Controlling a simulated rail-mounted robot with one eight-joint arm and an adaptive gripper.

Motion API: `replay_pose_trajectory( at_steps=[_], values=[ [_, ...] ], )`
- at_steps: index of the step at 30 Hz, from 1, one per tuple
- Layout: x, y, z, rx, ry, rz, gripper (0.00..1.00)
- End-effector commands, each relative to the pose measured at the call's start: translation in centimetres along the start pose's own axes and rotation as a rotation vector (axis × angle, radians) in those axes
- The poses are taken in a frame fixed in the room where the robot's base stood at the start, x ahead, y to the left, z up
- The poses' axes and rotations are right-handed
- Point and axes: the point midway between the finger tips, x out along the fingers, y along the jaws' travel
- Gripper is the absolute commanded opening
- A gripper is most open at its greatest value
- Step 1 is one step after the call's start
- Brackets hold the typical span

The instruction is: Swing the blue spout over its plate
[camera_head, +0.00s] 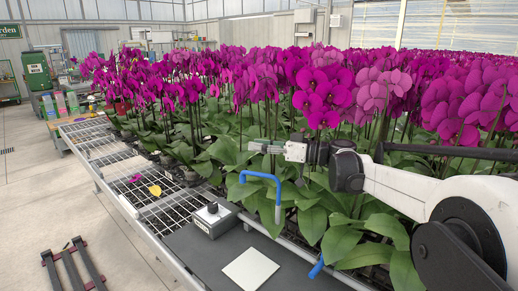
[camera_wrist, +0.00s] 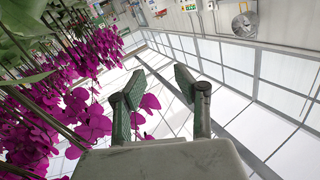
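The blue spout (camera_head: 262,175) is a thin bent tube in the head view, above the near edge of the bench among the orchid leaves. Its upper run is level and its right end bends down to a pale lower part. A white square plate (camera_head: 250,270) lies flat on the dark bench top, below the spout in the picture. The spout is apart from the plate. My gripper (camera_head: 268,147) is above and behind the spout in the picture, touching nothing visible. In the wrist view my gripper (camera_wrist: 158,85) has its two fingers apart with nothing between them.
A short blue piece (camera_head: 316,268) shows at the bench edge to the right. Dense magenta orchids (camera_head: 320,92) fill the bench behind. A yellow item (camera_head: 155,190) lies on the mesh.

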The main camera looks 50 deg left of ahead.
Motion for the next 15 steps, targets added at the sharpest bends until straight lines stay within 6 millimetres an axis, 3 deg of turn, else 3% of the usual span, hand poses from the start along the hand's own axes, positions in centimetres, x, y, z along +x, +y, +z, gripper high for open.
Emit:
replay_pose_trajectory(
  at_steps=[1,7,15],
  values=[
    [0.0,0.0,0.0,0.001,-0.001,0.000,0.25],
    [1.6,-0.6,0.9,0.093,-0.105,0.003,0.00],
    [4.9,-2.2,4.8,0.458,-0.522,0.169,0.00]
  ],
)
